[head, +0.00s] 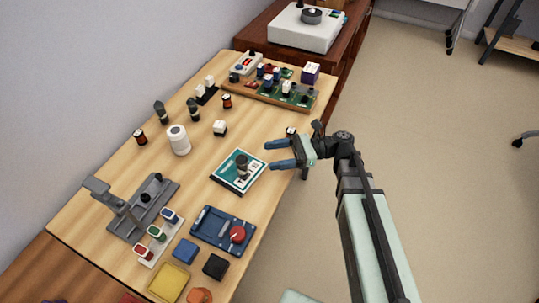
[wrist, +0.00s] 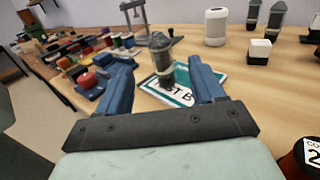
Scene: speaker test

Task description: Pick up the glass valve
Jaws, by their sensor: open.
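A dark glass valve (head: 241,168) with a rounded top stands upright on a teal and white card (head: 228,181) near the table's right edge. It also shows in the wrist view (wrist: 161,52), standing beyond and between my fingers, with its base on the card lettered "ST B". My gripper (head: 269,155) is open and empty, its two blue fingers pointing left toward this valve, with a gap left between them and it. Two similar dark valves, one at left (head: 161,111) and one at right (head: 193,109), stand farther back on the table.
A white cylinder (head: 179,141) and a white block (head: 220,128) stand behind the card. A blue tray (head: 212,224) with a red knob and a grey stand (head: 159,193) lie nearer. Circuit boards (head: 309,101) fill the far end. Bare wood surrounds the card.

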